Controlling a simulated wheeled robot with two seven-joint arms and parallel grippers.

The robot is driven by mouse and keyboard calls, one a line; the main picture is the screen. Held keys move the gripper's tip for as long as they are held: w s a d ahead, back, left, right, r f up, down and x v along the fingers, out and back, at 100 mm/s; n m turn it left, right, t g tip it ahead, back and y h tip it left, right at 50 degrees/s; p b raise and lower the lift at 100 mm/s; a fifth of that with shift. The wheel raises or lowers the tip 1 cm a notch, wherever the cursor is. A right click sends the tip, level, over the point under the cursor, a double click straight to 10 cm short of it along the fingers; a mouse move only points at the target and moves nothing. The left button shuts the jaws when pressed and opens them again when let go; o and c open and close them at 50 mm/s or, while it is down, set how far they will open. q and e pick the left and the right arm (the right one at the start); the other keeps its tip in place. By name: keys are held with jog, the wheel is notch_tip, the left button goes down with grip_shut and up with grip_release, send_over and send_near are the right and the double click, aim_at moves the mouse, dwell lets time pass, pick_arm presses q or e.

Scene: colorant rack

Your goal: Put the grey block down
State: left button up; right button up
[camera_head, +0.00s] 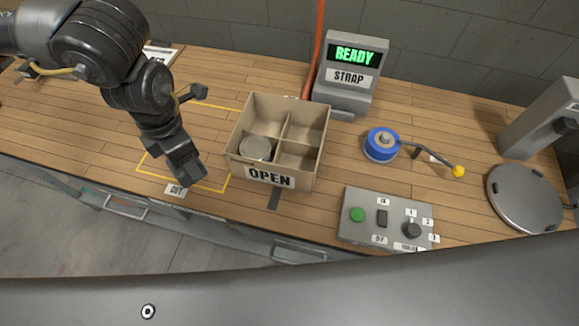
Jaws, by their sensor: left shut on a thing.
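My left gripper (187,168) reaches down from the upper left, over the yellow-outlined area (226,183) marked OUT at the left of the bench. It is shut on the grey block, which I cannot tell apart clearly from the dark fingers. I cannot tell whether the block touches the bench top. My right gripper is not in view.
An open cardboard box (234,163) with dividers stands just right of my left gripper, with a round grey tin (256,148) in its front left compartment. A READY display (350,75), blue spool (381,146), button panel (368,232) and round metal plate (525,198) stand further right.

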aim_at(166, 161)
pick_arm(q)
jog(key=m, duration=0.3)
jog(key=a+m, duration=0.1)
jog(key=m, duration=0.5)
jog(key=a+m, duration=0.1)
jog(key=m, duration=0.2)
jog(key=shift+f, duration=0.1)
jog(key=m, duration=0.3)
jog(key=a+m, duration=0.1)
jog(key=m, duration=0.2)
jog(key=shift+f, duration=0.1)
jog(key=m, duration=0.3)
jog(key=a+m, duration=0.1)
jog(key=m, duration=0.3)
